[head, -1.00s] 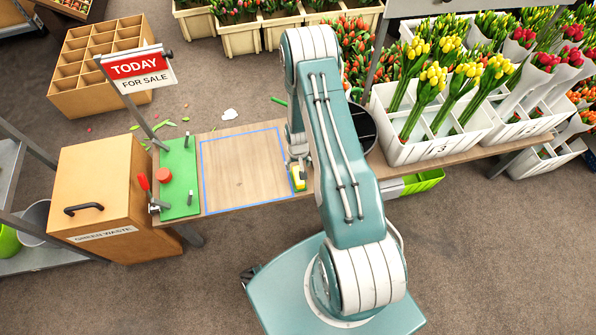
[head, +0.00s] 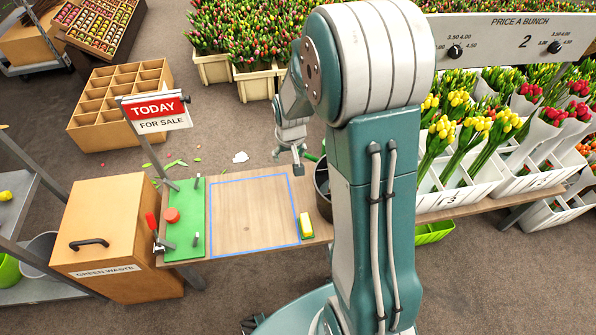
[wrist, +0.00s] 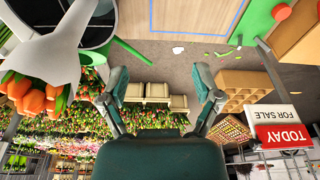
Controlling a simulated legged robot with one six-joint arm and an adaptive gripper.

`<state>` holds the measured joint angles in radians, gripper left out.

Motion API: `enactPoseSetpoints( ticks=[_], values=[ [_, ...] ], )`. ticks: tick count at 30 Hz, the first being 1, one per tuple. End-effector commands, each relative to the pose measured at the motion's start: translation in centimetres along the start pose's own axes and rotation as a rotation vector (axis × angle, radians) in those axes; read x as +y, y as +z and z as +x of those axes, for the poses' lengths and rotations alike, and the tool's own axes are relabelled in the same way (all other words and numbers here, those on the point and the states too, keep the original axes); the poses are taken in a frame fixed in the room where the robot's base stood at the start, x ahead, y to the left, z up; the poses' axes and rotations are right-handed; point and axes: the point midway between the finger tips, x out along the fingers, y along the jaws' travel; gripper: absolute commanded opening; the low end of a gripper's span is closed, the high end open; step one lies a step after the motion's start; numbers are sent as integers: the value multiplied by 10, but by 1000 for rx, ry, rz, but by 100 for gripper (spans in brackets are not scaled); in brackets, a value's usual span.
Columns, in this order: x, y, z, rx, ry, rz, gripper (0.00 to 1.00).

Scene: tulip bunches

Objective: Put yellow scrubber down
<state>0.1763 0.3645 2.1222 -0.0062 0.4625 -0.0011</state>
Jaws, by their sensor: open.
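The yellow scrubber (head: 306,225) lies on the wooden bench top (head: 255,240), just right of the blue-outlined square (head: 250,210) in the head view. A green band shows along its lower edge. My gripper (head: 288,174) is above the bench's far edge, beyond the scrubber and apart from it. In the wrist view my gripper (wrist: 161,80) has its two fingers spread wide with nothing between them. The scrubber does not show in the wrist view.
A dark bucket (head: 322,188) stands right of the scrubber, partly behind my arm. A green board (head: 185,222) with a red knob (head: 172,215) is at the bench's left. White tulip crates (head: 535,180) are right. In the wrist view, paper-wrapped orange tulips (wrist: 38,92) are close at left.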

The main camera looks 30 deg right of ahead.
Motion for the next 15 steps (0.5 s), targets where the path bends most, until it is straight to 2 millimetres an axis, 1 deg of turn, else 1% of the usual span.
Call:
enactPoseSetpoints(
  ticks=[1, 6, 8, 9, 11, 12, 15],
  values=[
    [-5, 2, -25, 25, -2, -10, 82],
    [-18, 19, -89, 79, -10, -40, 82],
    [-22, 28, -110, 97, -13, -50, 82],
    [-24, 34, -124, 110, -15, -57, 82],
    [-28, 44, -143, 129, -18, -67, 82],
    [-30, 52, -155, 141, -21, -74, 82],
    [-34, 73, -183, 173, -27, -91, 82]
  ],
)
